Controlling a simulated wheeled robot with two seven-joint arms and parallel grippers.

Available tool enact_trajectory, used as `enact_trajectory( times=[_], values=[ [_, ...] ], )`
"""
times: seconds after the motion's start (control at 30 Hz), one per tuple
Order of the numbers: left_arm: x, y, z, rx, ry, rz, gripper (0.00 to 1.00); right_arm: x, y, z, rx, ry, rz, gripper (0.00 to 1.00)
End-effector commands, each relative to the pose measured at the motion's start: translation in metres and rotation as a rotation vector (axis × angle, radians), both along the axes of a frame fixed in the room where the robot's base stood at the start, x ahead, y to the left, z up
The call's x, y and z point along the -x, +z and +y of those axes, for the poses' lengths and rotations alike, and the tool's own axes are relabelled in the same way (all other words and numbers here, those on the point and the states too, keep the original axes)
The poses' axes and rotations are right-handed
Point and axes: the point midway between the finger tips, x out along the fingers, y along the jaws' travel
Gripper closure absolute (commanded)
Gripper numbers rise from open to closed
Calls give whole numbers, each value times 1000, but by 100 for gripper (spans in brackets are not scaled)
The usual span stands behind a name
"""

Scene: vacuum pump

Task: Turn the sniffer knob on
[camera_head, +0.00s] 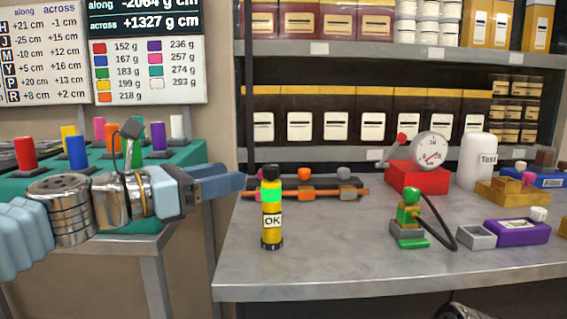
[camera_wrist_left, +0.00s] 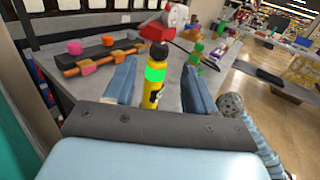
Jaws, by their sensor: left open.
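An upright yellow-and-black cylinder (camera_head: 271,236) stands on the grey bench, with a bright green band, an "OK" label and a black top. It also shows in the left wrist view (camera_wrist_left: 155,75). No part is marked as the sniffer or its knob, so I cannot tell for certain which it is. My left gripper (camera_head: 240,180) reaches in from the left with its blue fingers just left of the cylinder's upper part. In the left wrist view the fingers (camera_wrist_left: 159,66) are apart, with the cylinder seen between them and no clear contact. My right gripper is out of view.
A red box with a dial gauge (camera_head: 417,178) stands behind right. An orange-and-dark rack (camera_head: 325,192) lies close behind the cylinder. The bench front is clear.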

Motion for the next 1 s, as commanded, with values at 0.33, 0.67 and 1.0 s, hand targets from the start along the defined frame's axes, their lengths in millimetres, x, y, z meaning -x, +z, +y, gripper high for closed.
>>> enact_trajectory(
  times=[0.33, 0.67, 1.0],
  values=[
    [-46, 0, -66, -1, -4, 3, 44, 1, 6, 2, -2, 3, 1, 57],
    [-68, 0, -97, 0, 0, 1, 44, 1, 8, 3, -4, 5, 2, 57],
    [-69, -1, -98, 0, 0, 1, 52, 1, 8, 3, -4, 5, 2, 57]
  ],
)
